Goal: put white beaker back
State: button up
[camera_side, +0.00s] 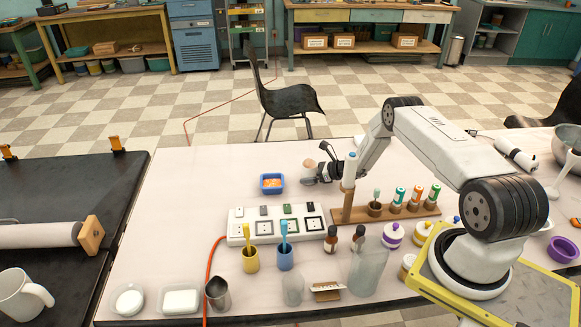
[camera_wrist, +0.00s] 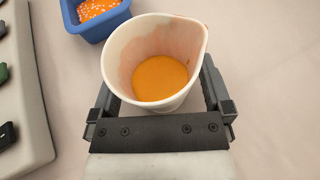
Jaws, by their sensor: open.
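The white beaker (camera_wrist: 122,58) has a pouring lip at its upper right and orange liquid inside in the wrist view. It looks upright. In the side view the beaker (camera_side: 309,168) is small and partly covered by my gripper, near the middle of the white table. My gripper (camera_wrist: 159,88) is open, with one finger on each side of the beaker. I cannot tell whether either finger touches it. My gripper (camera_side: 313,172) comes in from the right in the side view.
A blue tray (camera_side: 271,191) of orange material sits just left of the beaker. A white power box (camera_side: 237,226) lies nearer the front, and a wooden rack (camera_side: 346,208) with capped tubes stands to the right. The table behind the beaker (camera_side: 230,165) is clear.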

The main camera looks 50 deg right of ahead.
jog(key=shift+r, duration=0.15)
jog(key=shift+s+d+r, duration=0.2)
jog(key=shift+s+r, duration=0.05)
jog(key=shift+s, duration=0.2)
jog(key=v, duration=1.1)
jog(key=w+a+r+n+g+y, duration=0.1)
jog(key=a+r+n+g+y, duration=0.1)
jog(key=a+r+n+g, duration=0.65)
jog(key=w+a+r+n+y, duration=0.1)
jog(key=a+n, duration=0.4)
jog(key=a, duration=0.8)
jog(key=s+a+r+n+h, duration=0.4)
jog(key=s+a+r+n, duration=0.1)
jog(key=s+n, duration=0.3)
jog(key=s+a+r+n+g+h, duration=0.1)
jog(key=s+a+r+n+h, duration=0.2)
jog(key=s+a+r+n, duration=0.2)
jog(key=shift+s+r+n+h, duration=0.55)
jog(key=shift+s+n, duration=0.9)
jog(key=shift+n, duration=1.2)
